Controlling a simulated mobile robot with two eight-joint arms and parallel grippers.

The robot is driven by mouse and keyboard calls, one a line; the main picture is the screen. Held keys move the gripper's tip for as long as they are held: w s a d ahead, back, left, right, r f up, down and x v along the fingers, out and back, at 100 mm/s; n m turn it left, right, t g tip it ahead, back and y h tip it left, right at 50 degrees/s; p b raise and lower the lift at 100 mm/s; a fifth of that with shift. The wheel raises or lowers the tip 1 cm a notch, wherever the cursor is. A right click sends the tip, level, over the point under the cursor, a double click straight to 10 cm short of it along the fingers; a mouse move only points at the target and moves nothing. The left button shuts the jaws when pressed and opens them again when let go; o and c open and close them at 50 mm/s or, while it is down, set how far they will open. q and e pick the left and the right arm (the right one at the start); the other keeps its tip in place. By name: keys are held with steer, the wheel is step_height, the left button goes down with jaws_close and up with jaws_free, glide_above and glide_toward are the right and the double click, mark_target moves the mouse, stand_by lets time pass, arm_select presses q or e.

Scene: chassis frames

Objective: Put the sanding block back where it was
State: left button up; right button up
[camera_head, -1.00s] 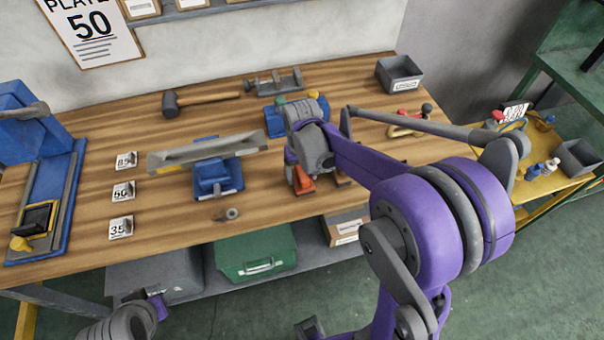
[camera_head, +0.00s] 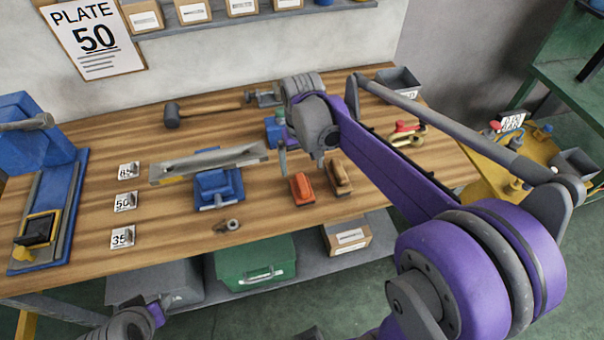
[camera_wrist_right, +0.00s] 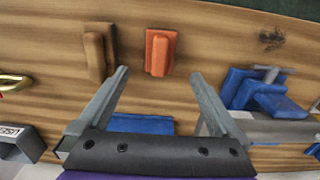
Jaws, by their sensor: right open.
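An orange block (camera_head: 302,188) and a brown wooden block (camera_head: 339,178) lie side by side on the workbench (camera_head: 262,200); the frames do not say for sure which is the sanding block. In the right wrist view the orange block (camera_wrist_right: 160,52) lies ahead of the fingertips, and the brown block (camera_wrist_right: 99,53) is left of it, with a small gap between them. My right gripper (camera_wrist_right: 160,73) is open and empty. In the head view it hangs above the bench, behind the two blocks and apart from them. My left gripper is out of view.
A blue stand (camera_head: 216,188) with a long grey bar on it is left of the blocks. The bench front near the blocks is mostly clear.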

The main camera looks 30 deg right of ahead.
steer(key=s+a+f+n+t, duration=0.1)
steer(key=s+a+t, duration=0.1)
steer(key=s, duration=0.5)
steer(key=s+a+f+n+t, duration=0.1)
steer(key=s+a+f+t, duration=0.1)
steer(key=s, duration=0.5)
steer(key=a+t, duration=0.1)
steer(key=a, duration=0.1)
steer(key=shift+s+a+f+n+t, duration=0.2)
steer(key=shift+s+a+n+t, duration=0.1)
steer(key=shift+a+n, duration=0.1)
